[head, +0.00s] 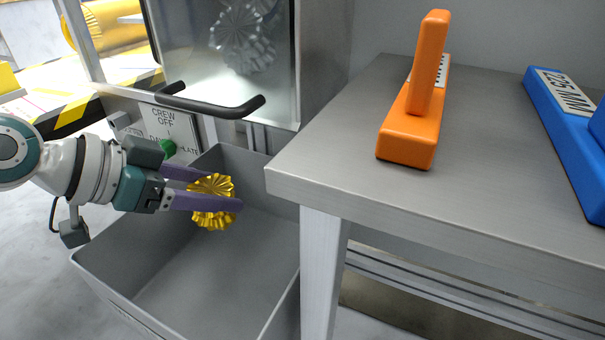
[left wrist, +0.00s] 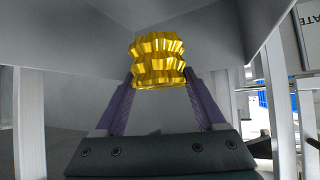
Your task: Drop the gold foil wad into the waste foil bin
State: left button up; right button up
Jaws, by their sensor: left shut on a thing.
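The gold foil wad (head: 212,219) is a crumpled, pleated, shiny lump. My left gripper (head: 226,190) is shut on it, with a purple finger on either side. In the head view, wad and fingers show over the open top of the grey waste foil bin (head: 190,291). The bin's visible floor is bare. The left wrist view shows the wad (left wrist: 157,60) between the fingertips, with grey bin walls (left wrist: 215,30) beyond it. The exact height of the wad relative to the bin's rim is hard to tell. My right gripper is not in view.
A metal table (head: 330,150) stands right of the bin, its leg (head: 322,270) close to the bin's side. An orange block-shaped tool (head: 408,130) and a blue one (head: 575,130) sit on it.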

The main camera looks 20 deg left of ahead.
pick_arm(q)
jog(key=o, duration=1.3)
jog(key=shift+c, duration=0.2)
jog(key=p+v, duration=0.4)
jog(key=v, duration=0.6)
